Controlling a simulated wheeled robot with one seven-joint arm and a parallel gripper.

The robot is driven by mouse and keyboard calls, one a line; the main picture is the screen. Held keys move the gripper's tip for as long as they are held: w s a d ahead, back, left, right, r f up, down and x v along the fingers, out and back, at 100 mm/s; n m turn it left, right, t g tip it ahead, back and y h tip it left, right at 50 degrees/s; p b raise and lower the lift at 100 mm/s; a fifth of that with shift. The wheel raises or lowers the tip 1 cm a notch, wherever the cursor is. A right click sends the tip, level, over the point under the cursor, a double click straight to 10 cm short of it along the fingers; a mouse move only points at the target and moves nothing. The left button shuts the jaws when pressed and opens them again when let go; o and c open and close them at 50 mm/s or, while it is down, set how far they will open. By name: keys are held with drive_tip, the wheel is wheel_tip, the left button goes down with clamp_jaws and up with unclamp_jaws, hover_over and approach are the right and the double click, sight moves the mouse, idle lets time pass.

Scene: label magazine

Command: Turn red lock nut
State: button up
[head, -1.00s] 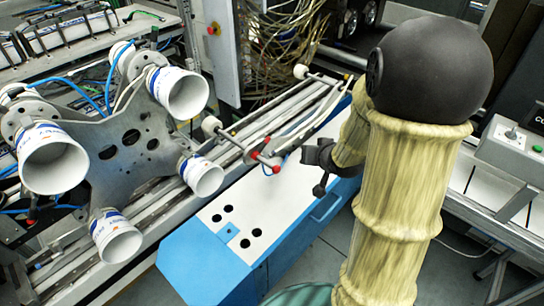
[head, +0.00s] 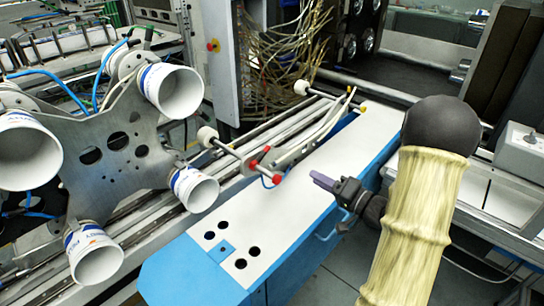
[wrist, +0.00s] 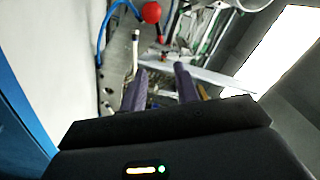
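Red round knobs sit at the near end of a metal bar mechanism: one (head: 277,179) is at the lower right and another (head: 252,164) to its left. I cannot tell which red part is the lock nut. In the wrist view a red ball (wrist: 151,12) shows at the top, with a smaller red piece (wrist: 161,40) below it. My gripper (head: 318,181) is right of the knobs, over the white-topped blue bench, pointing left. In the wrist view its two purple-grey fingers (wrist: 160,78) stand apart with a gap between them. Nothing is held, and the red parts are beyond the fingertips.
The blue bench (head: 190,264) has a white top with several black holes. Metal rails (head: 285,135) run behind the knobs. A grey box (head: 522,152) is at the right.

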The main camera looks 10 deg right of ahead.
sight(260, 158)
drive_tip(key=p+x, duration=0.1)
drive_tip(key=x, duration=1.6)
drive_tip(key=shift+w+a, duration=0.15)
drive_tip(key=shift+w, duration=0.05)
drive_tip(key=shift+c, duration=0.2)
clamp_jaws()
